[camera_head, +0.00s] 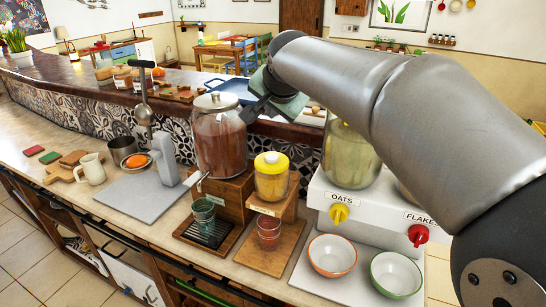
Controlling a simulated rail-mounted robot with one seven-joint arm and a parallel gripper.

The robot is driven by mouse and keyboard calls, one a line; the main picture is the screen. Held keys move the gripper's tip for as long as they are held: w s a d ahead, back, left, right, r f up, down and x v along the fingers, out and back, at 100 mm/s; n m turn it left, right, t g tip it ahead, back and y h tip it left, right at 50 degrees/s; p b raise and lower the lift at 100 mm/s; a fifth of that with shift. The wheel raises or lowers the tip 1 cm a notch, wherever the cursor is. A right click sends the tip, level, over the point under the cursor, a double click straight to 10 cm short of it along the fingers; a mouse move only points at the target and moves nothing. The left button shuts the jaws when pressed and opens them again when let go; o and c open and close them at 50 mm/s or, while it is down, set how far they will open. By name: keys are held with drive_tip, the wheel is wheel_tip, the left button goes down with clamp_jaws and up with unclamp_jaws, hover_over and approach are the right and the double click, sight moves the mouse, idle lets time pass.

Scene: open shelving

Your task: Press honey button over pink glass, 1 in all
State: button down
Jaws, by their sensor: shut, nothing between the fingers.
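A small jar of amber contents (271,185) with a yellow top (271,159) stands on a wooden stand (289,208). My gripper (249,115) is shut and empty. It appears above and slightly left of the yellow top, beside the large jar's upper right side. The large jar meets the fingertips in the picture, so I cannot tell whether they touch.
A large lidded jar of brown contents (220,145) stands left of the honey jar, with a greenish glass (203,213) below. The cereal dispenser (375,208) is at right, with two bowls (332,255) in front. A raised counter ledge (180,105) runs behind.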

drive_tip(key=b, duration=0.7)
approach(271, 155)
drive_tip(key=shift+w+a+f, duration=0.2)
drive_tip(key=shift+w+f, duration=0.25)
drive_tip(key=shift+w, duration=0.4)
drive_tip(key=shift+w+a+f, duration=0.2)
drive_tip(key=shift+w+f, duration=0.25)
drive_tip(key=shift+w, duration=0.45)
drive_tip(key=shift+w+a+f, duration=0.2)
drive_tip(key=shift+w+f, duration=0.25)
drive_tip(key=shift+w, duration=0.4)
drive_tip(key=shift+f+b, duration=0.3)
drive_tip(key=shift+f, duration=0.1)
drive_tip(key=shift+f+b, duration=0.6)
drive_tip(key=shift+f, duration=0.1)
drive_tip(key=shift+r, duration=0.1)
drive_tip(key=shift+r+p, duration=0.8)
drive_tip(key=shift+r, duration=0.25)
drive_tip(key=shift+r+p, duration=1.85)
drive_tip(key=shift+r, duration=0.65)
